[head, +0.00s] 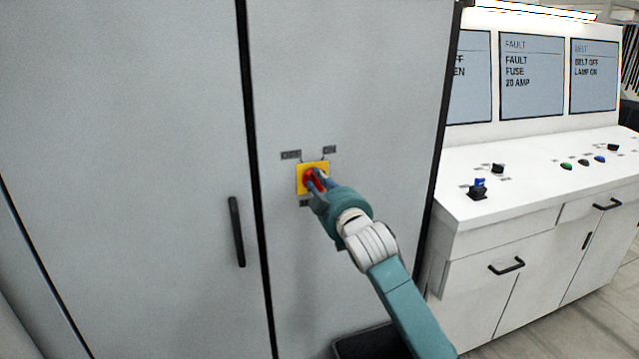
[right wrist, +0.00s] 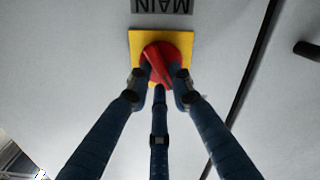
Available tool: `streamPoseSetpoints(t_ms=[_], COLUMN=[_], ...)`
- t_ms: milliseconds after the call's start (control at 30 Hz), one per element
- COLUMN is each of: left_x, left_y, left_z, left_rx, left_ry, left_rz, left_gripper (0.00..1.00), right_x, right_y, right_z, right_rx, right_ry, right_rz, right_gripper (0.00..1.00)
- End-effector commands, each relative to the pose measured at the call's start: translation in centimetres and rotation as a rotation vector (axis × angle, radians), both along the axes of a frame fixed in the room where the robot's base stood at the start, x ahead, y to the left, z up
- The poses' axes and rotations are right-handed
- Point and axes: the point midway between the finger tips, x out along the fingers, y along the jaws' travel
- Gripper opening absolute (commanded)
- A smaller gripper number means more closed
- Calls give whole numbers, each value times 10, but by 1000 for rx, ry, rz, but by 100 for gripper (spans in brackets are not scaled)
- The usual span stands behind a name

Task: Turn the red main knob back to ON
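The red main knob (head: 309,176) sits on a yellow square plate (head: 301,190) on the grey cabinet door. An OFF label (head: 290,155) is above the plate to the left, and an ON label (head: 329,150) above to the right. In the right wrist view the knob (right wrist: 158,60) has a slanted handle, upper left to lower right, below an upside-down MAIN label (right wrist: 162,6). My right gripper (head: 318,181) is at the knob. Its three dark blue fingers close around the handle and appear to touch it. Their exact contact is partly hidden. My left gripper is out of view.
A long dark door handle (head: 237,232) is left of the knob, beyond a black door seam. A white console (head: 530,170) with buttons, small switches and screens stands at the right. One screen (head: 532,75) reads FAULT FUSE 20 AMP. A dark bin (head: 365,345) is low in front.

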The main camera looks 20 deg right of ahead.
Motion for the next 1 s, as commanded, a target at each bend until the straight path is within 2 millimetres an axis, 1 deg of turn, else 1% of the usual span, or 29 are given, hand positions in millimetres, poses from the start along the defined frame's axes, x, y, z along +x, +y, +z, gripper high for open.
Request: streamPoseSetpoints(t_ms=[267, 467, 667, 1000], left_x=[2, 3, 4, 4], left_y=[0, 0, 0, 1], left_z=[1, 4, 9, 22], left_rx=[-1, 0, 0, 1], left_ry=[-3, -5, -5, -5], left_rz=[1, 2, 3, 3], left_gripper=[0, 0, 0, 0], right_x=[0, 0, 0, 1], right_y=[0, -1, -1, -4], right_z=[-1, -1, 0, -1], right_rx=[12, 79, 222, 542], right_ry=[2, 6, 11, 23], right_rz=[0, -1, 0, -1], right_gripper=[0, 0, 0, 0])
